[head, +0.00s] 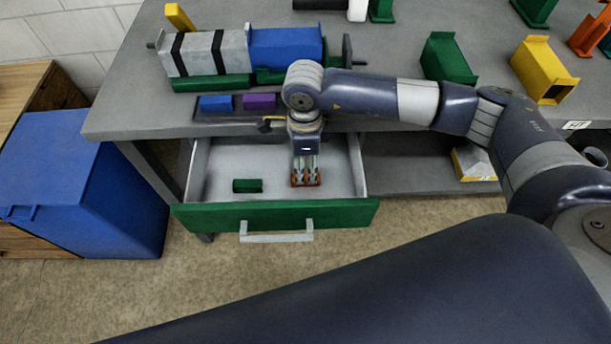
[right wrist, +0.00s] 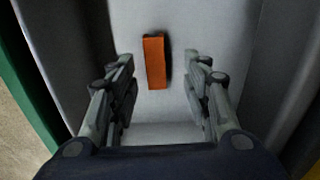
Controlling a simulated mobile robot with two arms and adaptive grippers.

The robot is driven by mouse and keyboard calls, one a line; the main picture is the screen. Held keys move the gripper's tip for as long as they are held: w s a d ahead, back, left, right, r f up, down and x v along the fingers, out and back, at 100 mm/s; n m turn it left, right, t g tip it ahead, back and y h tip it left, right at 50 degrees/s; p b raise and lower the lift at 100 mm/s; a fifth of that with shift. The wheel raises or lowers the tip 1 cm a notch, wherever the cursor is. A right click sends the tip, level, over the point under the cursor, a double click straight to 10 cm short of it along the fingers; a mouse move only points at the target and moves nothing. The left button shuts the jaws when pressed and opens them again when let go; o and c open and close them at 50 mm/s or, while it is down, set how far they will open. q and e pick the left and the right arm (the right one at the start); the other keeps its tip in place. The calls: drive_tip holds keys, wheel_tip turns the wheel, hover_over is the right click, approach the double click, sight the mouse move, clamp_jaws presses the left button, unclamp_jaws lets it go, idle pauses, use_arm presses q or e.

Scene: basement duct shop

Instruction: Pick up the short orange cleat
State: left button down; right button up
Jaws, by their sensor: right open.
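The short orange cleat (head: 306,185) lies on the floor of the open drawer, partly hidden by my right gripper in the head view. In the right wrist view the cleat (right wrist: 154,62) is a narrow upright bar, seen between the two fingers with a gap on each side. My right gripper (head: 305,172) points down into the drawer, open and empty, above the cleat; the exact height gap is hard to tell. My left gripper is not in view.
The drawer has a green front (head: 340,215) with a pale handle (head: 276,236). A short green piece (head: 247,185) lies left of the gripper inside it. The bench (head: 395,150) above carries a blue block (head: 285,50) and other parts. A blue bin (head: 80,190) stands at left.

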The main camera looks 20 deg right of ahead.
sight(306, 177)
drive_tip(key=f, duration=0.4)
drive_tip(key=shift+s+f+p, duration=0.1)
drive_tip(key=shift+s+p, duration=0.2)
drive_tip(key=shift+p, duration=0.1)
clamp_jaws()
